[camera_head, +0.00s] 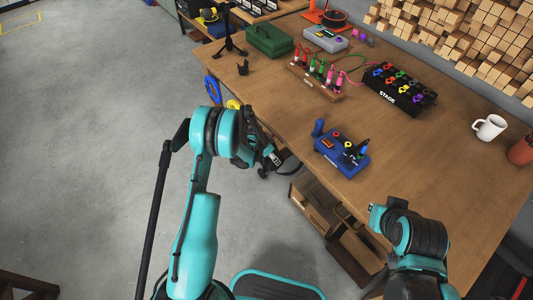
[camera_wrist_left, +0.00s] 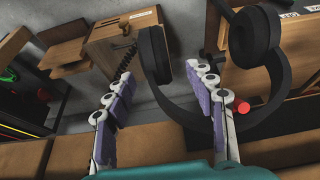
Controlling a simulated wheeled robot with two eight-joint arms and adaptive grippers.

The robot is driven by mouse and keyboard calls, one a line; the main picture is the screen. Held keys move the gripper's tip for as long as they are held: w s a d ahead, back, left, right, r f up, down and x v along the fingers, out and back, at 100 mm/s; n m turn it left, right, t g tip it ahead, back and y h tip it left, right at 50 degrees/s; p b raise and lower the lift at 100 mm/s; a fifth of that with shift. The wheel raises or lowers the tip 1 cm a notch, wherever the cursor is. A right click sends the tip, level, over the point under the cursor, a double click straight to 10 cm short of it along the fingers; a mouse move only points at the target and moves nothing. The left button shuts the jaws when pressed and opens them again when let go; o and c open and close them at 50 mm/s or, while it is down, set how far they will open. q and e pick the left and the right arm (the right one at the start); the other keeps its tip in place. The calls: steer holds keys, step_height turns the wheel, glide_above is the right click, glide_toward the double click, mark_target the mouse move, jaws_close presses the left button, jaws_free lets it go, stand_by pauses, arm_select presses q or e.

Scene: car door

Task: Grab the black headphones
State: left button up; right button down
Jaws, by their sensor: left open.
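The black headphones (camera_wrist_left: 156,56) are close in the left wrist view. One ear cup shows between the finger lines, the other at the upper right, and the band curves below across the right finger. My left gripper (camera_wrist_left: 168,95) is open, with its two fingers spread and part of the headphones between them in the picture. I cannot tell whether either finger touches them. In the head view my left gripper (camera_head: 272,160) is beside the table's near edge, partly hidden by my arm. I cannot make out the headphones there. My right arm is at the lower right; its gripper does not show.
The wooden table (camera_head: 400,160) holds a blue device (camera_head: 340,150), a stage box (camera_head: 398,88), a green case (camera_head: 270,40) and a white mug (camera_head: 489,127). Wooden drawers (camera_head: 320,205) stand below its edge. Open floor (camera_head: 80,150) lies to the left.

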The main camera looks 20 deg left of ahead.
arm_select(q)
steer(key=x, duration=0.1)
steer(key=b+x, duration=0.2)
steer(key=x, duration=0.1)
steer(key=shift+d, duration=0.3)
steer(key=shift+w+f, duration=0.15)
steer(key=shift+f, duration=0.25)
steer(key=shift+r, duration=0.1)
steer(key=shift+c, duration=0.9)
jaws_close()
